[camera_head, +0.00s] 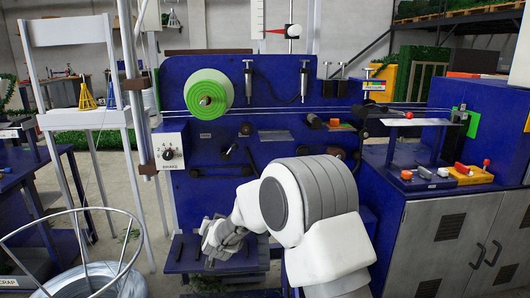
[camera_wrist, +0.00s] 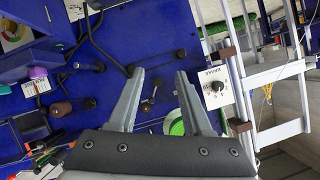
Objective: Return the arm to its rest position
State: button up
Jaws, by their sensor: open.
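My white arm reaches forward from the lower right in the head view. My gripper (camera_head: 222,240) is in front of the lower part of the blue machine panel (camera_head: 270,150), just above a dark blue shelf (camera_head: 185,252). In the wrist view my gripper (camera_wrist: 160,90) shows two grey fingers spread apart with nothing between them. The blue panel lies beyond the fingertips. My arm hides part of the panel's lower right.
A green spool (camera_head: 208,94) sits on the panel's upper left. A brake dial box (camera_head: 170,146) is at the panel's left edge. A wire scrap basket (camera_head: 85,270) stands at lower left. A grey-doored cabinet (camera_head: 450,235) with levers on top is at right.

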jog(key=s+d+r+n+g, duration=0.3)
jog(key=s+d+r, duration=1.2)
jog(key=s, duration=0.1)
jog(key=s+d+g+h, duration=0.1)
jog(key=s+d, duration=0.4)
jog(key=s, duration=0.4)
jog(key=s+d+f+m+g+h, duration=0.1)
jog(key=s+d+g, duration=0.1)
jog(key=s+d, duration=0.45)
jog(key=s+d+g+h, duration=0.1)
jog(key=s+d, duration=0.2)
jog(key=s, duration=0.7)
notch_tip(320, 180, up, 25)
jog(key=p, duration=2.5)
jog(key=shift+a, duration=0.2)
jog(key=shift+w+f, duration=0.1)
jog(key=shift+w, duration=0.1)
